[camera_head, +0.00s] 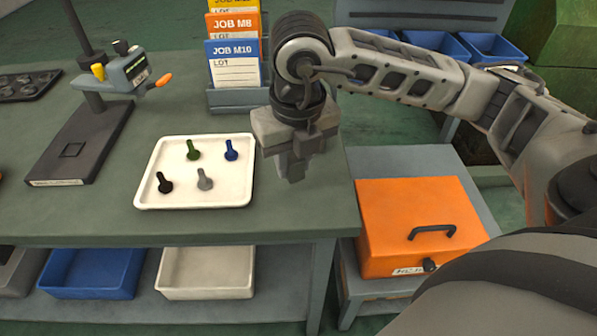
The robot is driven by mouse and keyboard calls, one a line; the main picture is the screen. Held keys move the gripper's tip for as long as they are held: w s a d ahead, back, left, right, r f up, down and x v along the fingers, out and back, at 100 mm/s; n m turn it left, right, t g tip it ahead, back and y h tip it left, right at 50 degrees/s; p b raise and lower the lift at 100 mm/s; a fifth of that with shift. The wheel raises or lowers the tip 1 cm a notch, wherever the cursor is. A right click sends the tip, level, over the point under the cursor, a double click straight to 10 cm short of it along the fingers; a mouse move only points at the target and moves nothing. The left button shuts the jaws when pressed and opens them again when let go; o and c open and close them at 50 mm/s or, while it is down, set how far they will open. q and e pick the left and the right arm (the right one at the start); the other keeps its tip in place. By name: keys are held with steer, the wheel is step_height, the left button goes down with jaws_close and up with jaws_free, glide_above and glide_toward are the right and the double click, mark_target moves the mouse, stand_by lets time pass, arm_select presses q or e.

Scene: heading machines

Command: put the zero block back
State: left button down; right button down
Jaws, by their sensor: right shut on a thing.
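My right gripper (292,168) points down above the right end of the green workbench (300,218). It is shut on a small grey block, which I take for the zero block; the fingers and block blend in colour, so its outline is hard to make out. It is right of the white tray. A gauge stand (118,75) with a dark base (75,135) stands at the left of the bench; a small square is outlined on the base. An orange box (415,215) with a black handle sits closed on a lower stand at the right. My left gripper is not in view.
The white tray (160,195) holds several bolts in green, blue, black and grey. Job cards (234,62) stand in a rack at the back. A dark tray (28,85) lies at far left. Bins sit below the bench and behind my arm. Bench between stand and tray is clear.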

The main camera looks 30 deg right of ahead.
mark_target(299, 176)
steer(key=f, duration=0.1)
steer(key=d+f, duration=0.1)
steer(key=f, duration=0.1)
steer(key=shift+p, duration=0.3)
steer(key=shift+f, duration=0.5)
steer(key=shift+f, duration=0.1)
steer(key=shift+f+b, duration=0.2)
steer(key=shift+b, duration=0.1)
steer(key=c, duration=1.2)
jaws_free()
steer(key=shift+r, duration=0.1)
steer(key=shift+o, duration=0.2)
